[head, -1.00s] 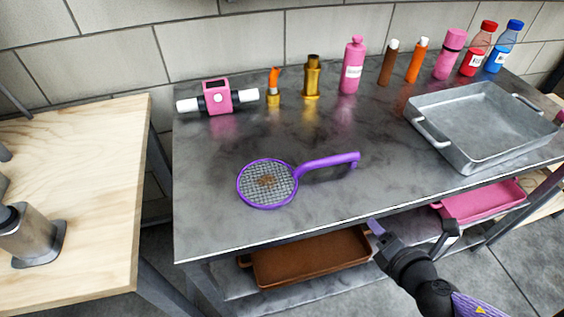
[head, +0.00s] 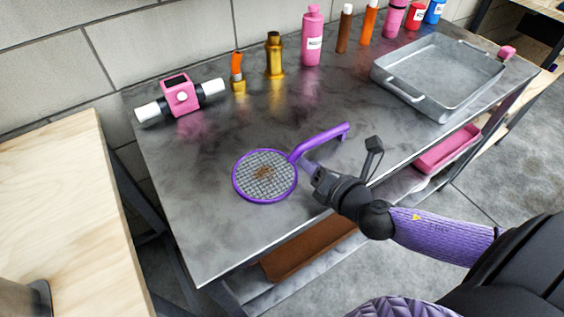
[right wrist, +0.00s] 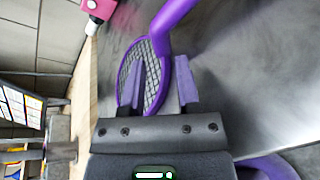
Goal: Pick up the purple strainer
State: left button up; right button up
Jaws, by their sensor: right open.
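The purple strainer (head: 265,176) lies on the dark metal table, its round grey mesh holding a brown residue. Its purple handle (head: 322,139) rises toward the upper right. My right gripper (head: 338,158) is open and empty, close to the near side of the handle and right of the mesh. In the right wrist view, the two purple fingers (right wrist: 162,85) are apart, with the strainer's rim and mesh (right wrist: 152,92) beyond them and the handle (right wrist: 172,17) running up from there. My left gripper is not in view.
A metal roasting pan (head: 438,80) stands at the right of the table (head: 215,235). Several bottles, including a pink one (head: 312,40), line the back. A pink device (head: 180,97) sits at back left. A brown tray (head: 305,247) is on the shelf below. The table left of the strainer is clear.

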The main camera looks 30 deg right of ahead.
aim_at(299, 156)
jog(key=b+x, duration=0.1)
jog(key=x, duration=0.3)
jog(key=shift+w+f, duration=0.1)
jog(key=shift+w, duration=0.25)
jog(key=shift+c, duration=0.2)
grip_shut()
